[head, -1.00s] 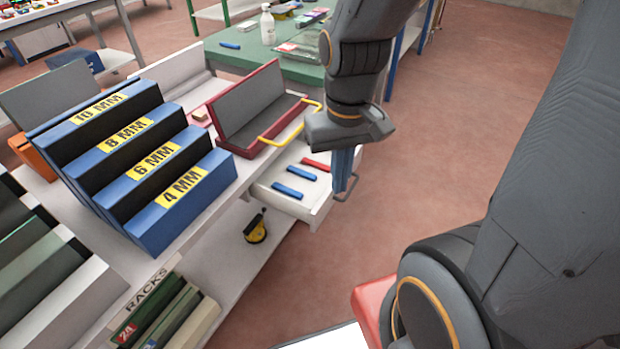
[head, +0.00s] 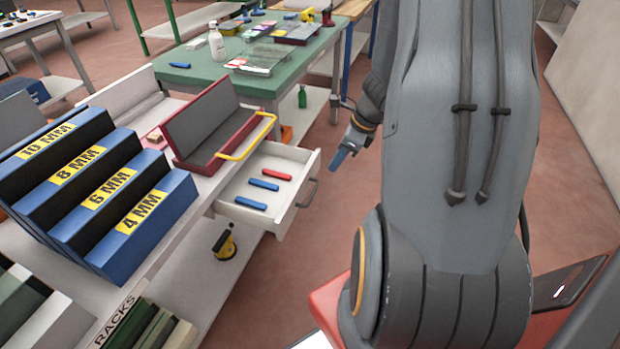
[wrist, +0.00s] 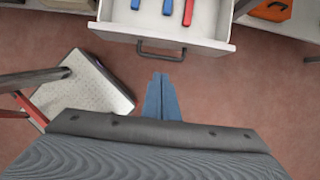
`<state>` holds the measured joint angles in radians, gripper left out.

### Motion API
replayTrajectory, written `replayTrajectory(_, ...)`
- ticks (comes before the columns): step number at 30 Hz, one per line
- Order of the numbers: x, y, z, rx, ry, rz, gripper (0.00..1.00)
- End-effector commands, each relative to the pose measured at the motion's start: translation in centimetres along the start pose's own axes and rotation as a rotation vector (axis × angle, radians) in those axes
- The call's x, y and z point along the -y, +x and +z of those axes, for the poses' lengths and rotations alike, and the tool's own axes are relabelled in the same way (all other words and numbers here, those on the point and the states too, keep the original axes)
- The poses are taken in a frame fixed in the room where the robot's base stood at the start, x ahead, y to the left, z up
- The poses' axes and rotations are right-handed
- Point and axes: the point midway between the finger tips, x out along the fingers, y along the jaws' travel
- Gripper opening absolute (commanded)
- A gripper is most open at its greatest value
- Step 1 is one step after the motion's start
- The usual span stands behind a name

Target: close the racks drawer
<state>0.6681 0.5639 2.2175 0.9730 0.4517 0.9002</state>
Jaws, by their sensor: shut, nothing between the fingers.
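The drawer (head: 290,220) stands pulled out from under the bench top, with two blue pieces and a red piece lying in it. Its dark bar handle (head: 308,192) is on the front panel. In the wrist view the drawer front (wrist: 205,44) and handle (wrist: 161,50) lie just ahead of my gripper (wrist: 161,78). My gripper's blue fingers are together and empty. In the head view my gripper (head: 338,160) is to the right of the drawer front, apart from it. A RACKS label (head: 115,322) is on the bench edge at the lower left.
A blue stepped rack (head: 140,235) and a red tray (head: 185,160) with a yellow handle stand on the bench. A green table (head: 190,72) is behind. A yellow-and-black item (head: 225,246) sits on the lower shelf. Open floor lies right of the drawer.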

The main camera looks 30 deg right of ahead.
Motion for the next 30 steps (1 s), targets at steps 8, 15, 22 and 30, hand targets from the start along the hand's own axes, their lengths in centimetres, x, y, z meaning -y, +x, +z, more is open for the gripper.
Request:
replayTrajectory(8, 0.0, 3.9, -0.1, 0.000, 0.010, 0.002, 0.00)
replayTrajectory(15, 0.0, 8.7, -0.1, 0.000, 0.007, 0.002, 0.00)
replayTrajectory(22, 0.0, 10.6, 2.2, 0.000, 0.001, 0.000, 0.00)
replayTrajectory(30, 0.1, 11.3, 3.7, 0.000, 0.005, -0.001, 0.00)
